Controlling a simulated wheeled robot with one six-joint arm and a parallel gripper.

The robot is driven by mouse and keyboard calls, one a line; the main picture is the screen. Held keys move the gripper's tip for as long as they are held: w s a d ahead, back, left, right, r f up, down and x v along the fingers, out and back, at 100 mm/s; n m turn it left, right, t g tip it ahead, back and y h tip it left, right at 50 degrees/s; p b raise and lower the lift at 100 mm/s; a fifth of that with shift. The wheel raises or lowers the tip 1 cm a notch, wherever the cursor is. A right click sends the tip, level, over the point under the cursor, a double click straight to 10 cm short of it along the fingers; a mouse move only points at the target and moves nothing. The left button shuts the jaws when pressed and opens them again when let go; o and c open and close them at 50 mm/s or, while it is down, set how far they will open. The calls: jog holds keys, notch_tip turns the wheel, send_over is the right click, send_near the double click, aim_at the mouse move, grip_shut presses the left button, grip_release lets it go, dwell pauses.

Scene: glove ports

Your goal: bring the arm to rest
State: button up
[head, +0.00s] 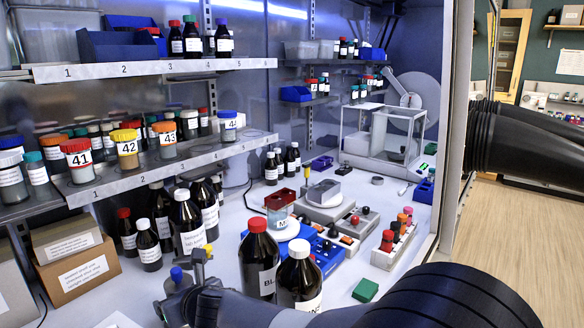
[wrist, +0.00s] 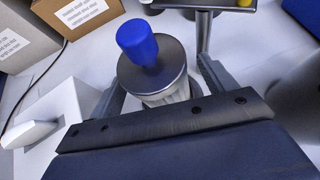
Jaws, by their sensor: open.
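My gripper (head: 187,285) is low over the bench at the front left in the head view, with my dark arm coming in from the lower right. In the wrist view my gripper (wrist: 160,78) is open, one finger on each side of a grey cylinder with a blue knob (wrist: 138,42) on top. The cylinder's lower part is hidden by the gripper body, and I cannot tell whether the fingers touch it. The blue knob also shows in the head view (head: 177,274).
A yellow knob (head: 208,249) is close to my gripper. Brown bottles with a red cap (head: 258,262) and a white cap (head: 299,275) stand just right of it. Cardboard boxes (head: 80,270) are at the left. A shelf (head: 170,168) with jars overhangs the back left.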

aim_at(179, 284)
jog(key=shift+w+a, duration=0.15)
jog(key=shift+w, duration=0.05)
jog(key=shift+r+p, duration=0.25)
jog(key=shift+p, duration=0.1)
jog(key=shift+f, duration=0.1)
jog(key=shift+f, duration=0.15)
jog(key=p+v, duration=0.3)
jog(key=v, duration=0.8)
jog(key=b+x, duration=0.4)
jog(key=x, duration=0.7)
jog(key=shift+a+f, duration=0.1)
jog(key=shift+f, duration=0.25)
notch_tip(179, 284, up, 4)
jog(key=p, duration=0.3)
jog(key=shift+s+p, duration=0.1)
jog(key=shift+p, duration=0.25)
notch_tip(179, 284, up, 6)
jog(key=p, duration=0.5)
jog(key=shift+f+p, duration=0.1)
jog(key=shift+p, duration=0.3)
